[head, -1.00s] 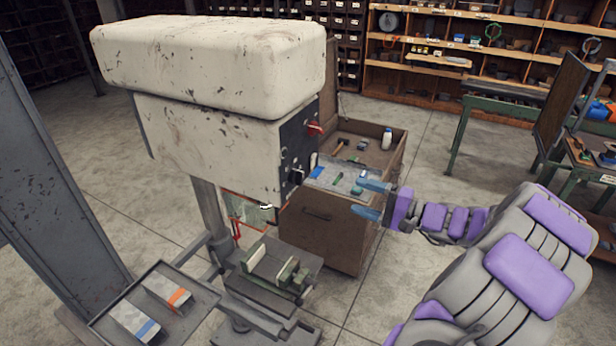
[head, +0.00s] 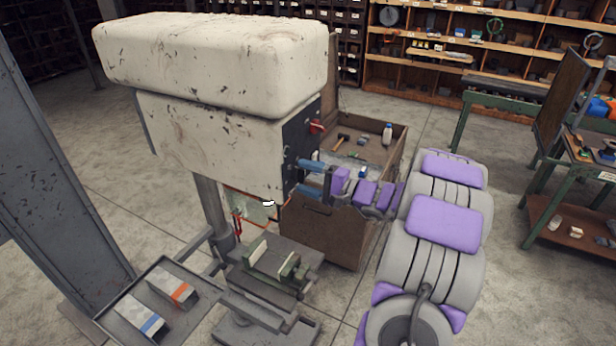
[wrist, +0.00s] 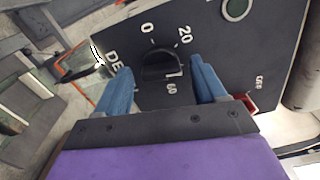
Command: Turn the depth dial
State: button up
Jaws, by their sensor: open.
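The depth dial (wrist: 160,66) is a black round knob on the dark front panel (wrist: 205,55) of the drill press (head: 215,130). Around it in the wrist view are the marks 0, 20 and 60, and part of a "DE" label. My gripper (wrist: 160,85) is open, with one blue finger on each side of the dial in the picture. I cannot tell whether the fingers touch it. In the head view my gripper (head: 306,179) is at the panel, and its fingers hide the dial there.
A vise (head: 275,268) stands below. A tray (head: 205,318) with two blocks is at lower left.

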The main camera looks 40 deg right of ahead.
jog(key=shift+a, duration=0.15)
jog(key=c, duration=1.1)
jog(key=shift+o, duration=0.2)
jog(key=shift+m+p, duration=0.95)
jog(key=shift+m, duration=1.05)
jog(key=shift+f, duration=0.1)
